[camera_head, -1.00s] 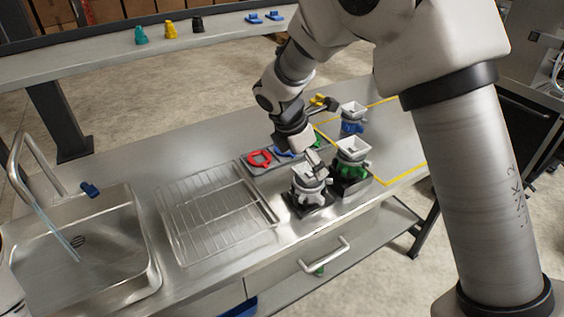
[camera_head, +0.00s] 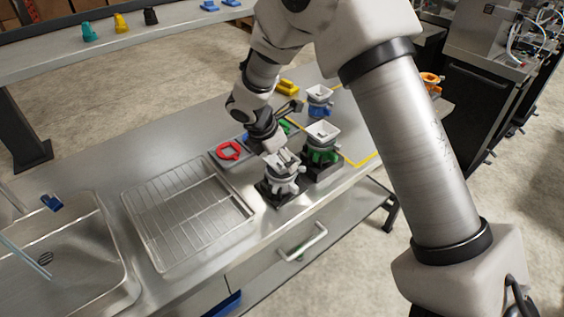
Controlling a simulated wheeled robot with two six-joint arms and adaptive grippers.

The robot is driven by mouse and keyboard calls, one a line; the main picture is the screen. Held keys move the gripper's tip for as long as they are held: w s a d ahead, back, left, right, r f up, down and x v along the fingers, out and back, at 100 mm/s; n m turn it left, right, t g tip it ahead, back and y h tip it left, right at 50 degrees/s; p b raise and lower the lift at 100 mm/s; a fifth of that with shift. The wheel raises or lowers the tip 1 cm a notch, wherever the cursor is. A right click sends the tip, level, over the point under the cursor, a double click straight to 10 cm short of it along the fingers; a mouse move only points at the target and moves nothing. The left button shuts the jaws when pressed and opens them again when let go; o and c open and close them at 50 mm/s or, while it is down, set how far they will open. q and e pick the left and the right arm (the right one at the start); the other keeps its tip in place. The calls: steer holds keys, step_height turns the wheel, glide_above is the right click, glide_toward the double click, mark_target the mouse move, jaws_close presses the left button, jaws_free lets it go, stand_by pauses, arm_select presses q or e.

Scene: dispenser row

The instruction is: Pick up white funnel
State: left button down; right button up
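The white funnel (camera_head: 283,180) sits in a black stand (camera_head: 268,190) near the front edge of the steel counter. My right gripper (camera_head: 281,158) reaches down from above onto its upper part and covers some of its rim. The fingers are small and partly merged with the funnel, so I cannot tell whether they are closed on it. My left gripper is out of view.
A green-based funnel (camera_head: 322,148) stands close on the right, with a blue-based funnel (camera_head: 320,102) behind it. A red ring (camera_head: 228,151) lies on a grey tray to the left. A wire rack (camera_head: 187,213) and a sink (camera_head: 75,255) lie farther left.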

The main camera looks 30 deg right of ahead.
steer(key=shift+w+f, duration=0.1)
steer(key=shift+w, duration=0.05)
steer(key=shift+c, duration=0.9)
step_height(320, 180, up, 10)
steer(key=shift+b, duration=0.35)
